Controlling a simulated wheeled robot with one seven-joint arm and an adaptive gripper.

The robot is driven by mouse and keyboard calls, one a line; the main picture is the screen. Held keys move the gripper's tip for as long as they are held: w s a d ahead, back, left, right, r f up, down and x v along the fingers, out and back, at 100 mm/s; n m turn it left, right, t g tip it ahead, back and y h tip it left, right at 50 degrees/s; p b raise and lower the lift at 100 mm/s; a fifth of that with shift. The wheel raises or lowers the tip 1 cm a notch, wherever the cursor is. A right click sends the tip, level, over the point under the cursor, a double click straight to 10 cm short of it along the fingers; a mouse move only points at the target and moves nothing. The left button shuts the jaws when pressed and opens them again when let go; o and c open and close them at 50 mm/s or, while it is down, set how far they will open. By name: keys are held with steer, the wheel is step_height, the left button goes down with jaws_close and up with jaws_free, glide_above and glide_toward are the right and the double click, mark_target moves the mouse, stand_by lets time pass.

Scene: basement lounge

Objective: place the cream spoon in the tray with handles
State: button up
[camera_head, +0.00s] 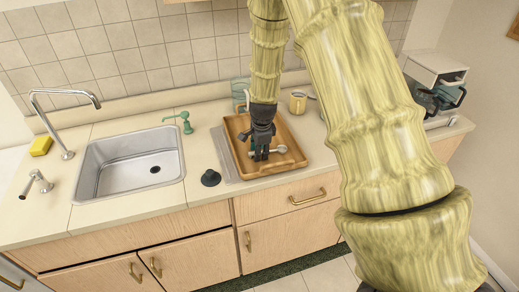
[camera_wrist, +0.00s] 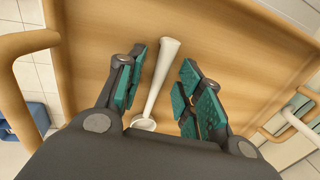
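The cream spoon (camera_wrist: 157,85) lies on the floor of the wooden tray with handles (camera_wrist: 95,25) in the wrist view. In the head view the spoon (camera_head: 274,149) shows beside my gripper, inside the tray (camera_head: 297,162) on the counter. My gripper (camera_wrist: 162,90) is open, pointing down into the tray. Its green-padded fingers stand on either side of the spoon, with gaps visible between the pads and the spoon. My gripper (camera_head: 261,155) hides part of the spoon and tray in the head view.
The sink (camera_head: 130,165) is left of the tray, with a black stopper (camera_head: 210,178) between them. A yellow mug (camera_head: 298,102) and a clear glass item (camera_head: 240,92) stand behind the tray. A coffee machine (camera_head: 435,85) is at the right.

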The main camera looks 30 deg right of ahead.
steer(key=shift+r, duration=0.1)
steer(key=b+v, duration=0.2)
steer(key=v, duration=1)
steer(key=shift+b, duration=0.3)
